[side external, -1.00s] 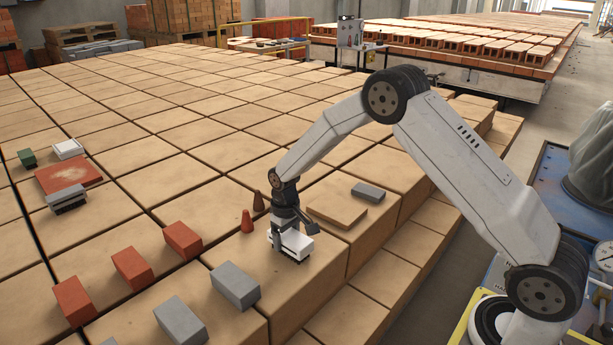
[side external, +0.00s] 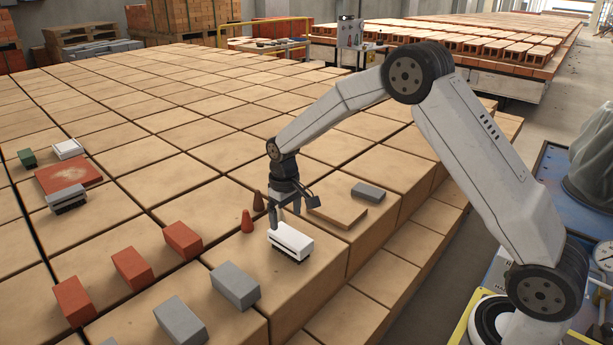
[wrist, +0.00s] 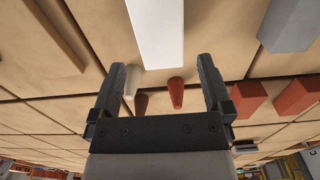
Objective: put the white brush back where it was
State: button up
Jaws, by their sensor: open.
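The white brush (side external: 291,240) lies on the tan blocks, its dark bristles down, near the front edge of the block surface. It also shows in the wrist view (wrist: 157,32) at the top, beyond the fingertips. My gripper (side external: 284,219) is open and empty, just above and behind the brush in the side view. I cannot tell from the side view whether a finger still touches the brush.
Two small cones, one orange-red (side external: 247,221) and one brown (side external: 258,201), stand close left of the brush. A flat tan slab (side external: 337,211) and a grey block (side external: 368,191) lie to the right. Red bricks (side external: 183,239) and grey bricks (side external: 235,286) stand at the front left.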

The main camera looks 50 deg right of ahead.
aim_at(290, 236)
jog(key=shift+r, duration=2.65)
jog(key=shift+s, duration=0.15)
jog(key=s+a+t, duration=0.1)
jog(key=s, duration=1)
jog(key=s+a+f+t, duration=0.1)
jog(key=s, duration=1)
jog(key=shift+s+a+f+t, duration=0.3)
jog(key=shift+s, duration=0.05)
